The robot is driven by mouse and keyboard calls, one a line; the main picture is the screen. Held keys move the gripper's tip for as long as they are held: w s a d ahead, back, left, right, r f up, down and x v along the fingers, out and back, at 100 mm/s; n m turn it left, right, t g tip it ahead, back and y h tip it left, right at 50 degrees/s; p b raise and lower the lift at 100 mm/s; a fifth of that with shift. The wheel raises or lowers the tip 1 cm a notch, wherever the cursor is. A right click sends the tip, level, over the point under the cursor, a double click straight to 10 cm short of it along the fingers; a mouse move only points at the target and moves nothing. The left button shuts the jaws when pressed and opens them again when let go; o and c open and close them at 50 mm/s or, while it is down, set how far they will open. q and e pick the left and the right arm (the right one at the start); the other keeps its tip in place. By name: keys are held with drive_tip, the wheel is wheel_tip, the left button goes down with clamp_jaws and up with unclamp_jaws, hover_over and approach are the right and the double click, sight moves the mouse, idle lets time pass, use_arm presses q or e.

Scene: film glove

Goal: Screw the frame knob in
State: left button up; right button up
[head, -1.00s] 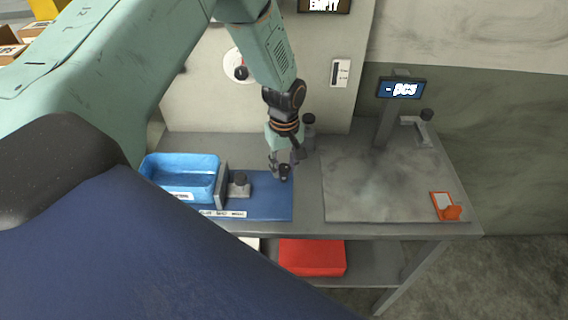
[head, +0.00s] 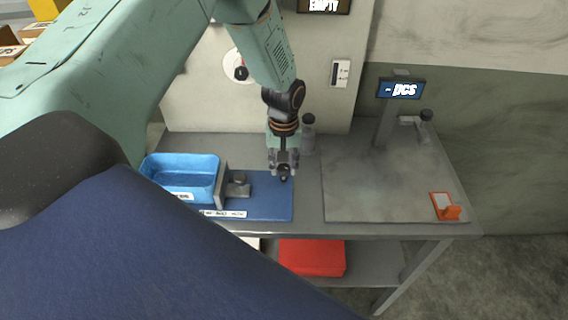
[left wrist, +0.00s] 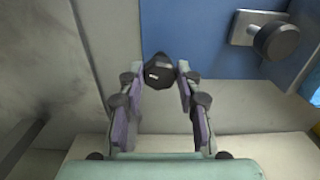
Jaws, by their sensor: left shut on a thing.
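My left gripper (head: 284,170) points down over the right end of the blue mat (head: 268,208). It is shut on a small black knob (head: 284,179). In the left wrist view the black knob (left wrist: 159,70) sits between the two fingertips, with the blue mat beyond. I cannot tell how deep the knob sits or what is under it. A second dark knob (left wrist: 276,41) on a square metal plate lies apart from the gripper; it shows in the head view as a grey block (head: 238,185). My right gripper is not in view.
A blue tray (head: 181,172) stands left of the mat. A dark-capped grey cylinder (head: 308,135) stands just behind the gripper. To the right are a bare grey plate (head: 375,185), a display on a post (head: 402,89) and an orange piece (head: 447,211). A red bin (head: 311,257) sits below.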

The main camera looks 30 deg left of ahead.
use_arm(q)
drive_tip(key=m, duration=0.3)
drive_tip(key=shift+m, duration=0.4)
drive_tip(key=m, duration=0.3)
drive_tip(key=shift+a+b, duration=0.1)
drive_tip(key=shift+b, duration=0.2)
drive_tip(key=m, duration=0.4)
drive_tip(key=shift+w+b, duration=0.1)
drive_tip(key=shift+b, duration=0.2)
drive_tip(key=m, duration=0.4)
drive_tip(key=shift+m+b, duration=0.3)
drive_tip(key=shift+b, duration=0.1)
drive_tip(key=m, duration=0.3)
drive_tip(key=shift+w+m+b, duration=0.1)
drive_tip(key=shift+m+b, duration=0.2)
drive_tip(key=shift+m, duration=0.1)
drive_tip(key=m, duration=0.4)
drive_tip(key=shift+a+b, duration=0.1)
drive_tip(key=shift+b, duration=0.3)
drive_tip(key=m, duration=0.4)
drive_tip(key=shift+m+b, duration=0.5)
drive_tip(key=shift+m, duration=1.4)
drive_tip(key=shift+w, duration=0.1)
